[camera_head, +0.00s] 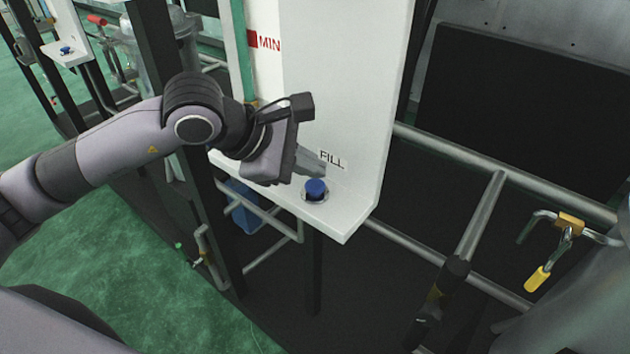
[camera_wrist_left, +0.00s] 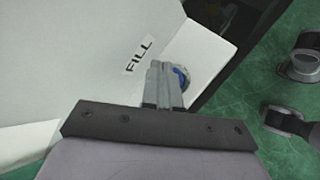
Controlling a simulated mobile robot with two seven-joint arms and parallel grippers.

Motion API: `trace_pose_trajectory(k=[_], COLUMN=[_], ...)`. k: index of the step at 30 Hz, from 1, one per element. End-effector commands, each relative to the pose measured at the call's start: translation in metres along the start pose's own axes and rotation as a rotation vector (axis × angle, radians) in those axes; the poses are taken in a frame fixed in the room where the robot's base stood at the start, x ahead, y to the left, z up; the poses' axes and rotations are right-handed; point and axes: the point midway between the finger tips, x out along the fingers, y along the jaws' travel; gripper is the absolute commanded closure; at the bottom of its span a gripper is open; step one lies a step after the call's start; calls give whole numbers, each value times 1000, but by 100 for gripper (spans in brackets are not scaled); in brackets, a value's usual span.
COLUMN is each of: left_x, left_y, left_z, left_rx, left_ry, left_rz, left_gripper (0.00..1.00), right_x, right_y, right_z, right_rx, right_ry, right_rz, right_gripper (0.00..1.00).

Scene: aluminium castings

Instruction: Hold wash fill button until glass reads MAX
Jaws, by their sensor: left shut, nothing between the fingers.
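The blue fill button (camera_head: 315,188) sits in a metal ring on the white ledge below the FILL label (camera_head: 332,160). My left gripper (camera_head: 318,165) is shut and empty, its fingertips just behind and above the button in the head view. In the left wrist view the shut fingers (camera_wrist_left: 163,85) partly cover the blue button (camera_wrist_left: 181,78); whether they touch it I cannot tell. The sight glass (camera_head: 243,50) runs up the white panel's left edge, with a red MIN mark (camera_head: 262,41) beside it. The MAX mark is out of view. My right gripper is not in view.
The white panel (camera_head: 345,80) rises behind the ledge. Metal pipes (camera_head: 450,150) cross at the right, near a valve with a yellow handle (camera_head: 538,278). Another ledge with a blue button (camera_head: 66,50) stands at the far left. Green floor (camera_head: 150,270) shows at the lower left.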

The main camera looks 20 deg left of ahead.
Motion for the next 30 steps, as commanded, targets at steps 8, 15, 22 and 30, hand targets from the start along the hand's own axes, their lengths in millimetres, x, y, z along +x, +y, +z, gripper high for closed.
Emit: trace_pose_trajectory(k=[8,15,22,30], left_x=[-11,-29,-35,-35], left_y=[9,21,26,25], left_z=[8,21,26,25], left_rx=[1,1,0,0], left_ry=[0,-1,0,0], left_rz=[2,2,0,0], left_gripper=[100,100,100,100], right_x=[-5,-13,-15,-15], right_y=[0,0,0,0], right_z=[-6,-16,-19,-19], right_rx=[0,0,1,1], right_ry=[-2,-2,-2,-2], right_rz=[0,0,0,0], right_gripper=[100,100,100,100])
